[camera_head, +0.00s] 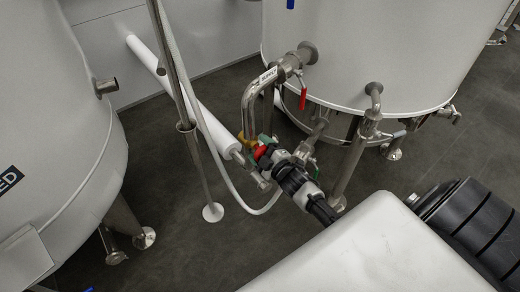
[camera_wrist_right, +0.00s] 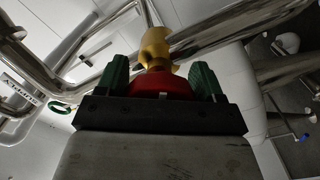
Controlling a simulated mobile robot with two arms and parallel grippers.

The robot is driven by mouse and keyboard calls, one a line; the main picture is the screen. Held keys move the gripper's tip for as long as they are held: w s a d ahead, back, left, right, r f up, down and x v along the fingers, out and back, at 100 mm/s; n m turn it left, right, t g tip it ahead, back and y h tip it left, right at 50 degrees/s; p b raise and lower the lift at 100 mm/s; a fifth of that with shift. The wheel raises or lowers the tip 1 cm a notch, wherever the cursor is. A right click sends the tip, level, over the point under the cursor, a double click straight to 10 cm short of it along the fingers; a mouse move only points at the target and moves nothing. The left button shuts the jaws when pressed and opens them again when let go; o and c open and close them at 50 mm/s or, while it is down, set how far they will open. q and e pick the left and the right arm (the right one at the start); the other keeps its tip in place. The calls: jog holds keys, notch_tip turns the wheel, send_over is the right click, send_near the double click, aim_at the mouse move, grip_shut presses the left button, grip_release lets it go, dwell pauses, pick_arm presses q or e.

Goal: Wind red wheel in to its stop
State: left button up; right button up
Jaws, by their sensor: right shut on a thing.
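The red wheel (camera_head: 262,151) is on a valve in the pipework in front of the right tank. In the right wrist view the red wheel (camera_wrist_right: 167,86) sits between two green fingers, with a yellow valve body (camera_wrist_right: 155,46) just beyond it. My right gripper (camera_head: 264,148) reaches in from the lower right and is shut on the red wheel. It also shows in the right wrist view (camera_wrist_right: 160,82). Most of the wheel is hidden behind the gripper's dark crossbar. My left gripper is not in the head view.
A bent steel pipe (camera_head: 250,100) runs close beside the wheel up to the right tank (camera_head: 370,45). A red-handled lever (camera_head: 303,98) hangs to its right. A thin vertical pole (camera_head: 186,125) and white hose stand left. Bare floor (camera_head: 165,185) lies between the tanks.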

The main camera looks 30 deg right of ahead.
jog(key=shift+f+n, duration=0.1)
jog(key=shift+n, duration=1.1)
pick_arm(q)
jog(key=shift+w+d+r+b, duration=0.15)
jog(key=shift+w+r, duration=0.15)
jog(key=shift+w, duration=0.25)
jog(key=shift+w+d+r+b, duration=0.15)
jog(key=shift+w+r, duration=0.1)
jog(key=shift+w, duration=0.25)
pick_arm(e)
jog(key=shift+n, duration=1)
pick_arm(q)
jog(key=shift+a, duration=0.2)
pick_arm(e)
jog(key=o, duration=0.9)
jog(key=shift+s, duration=0.1)
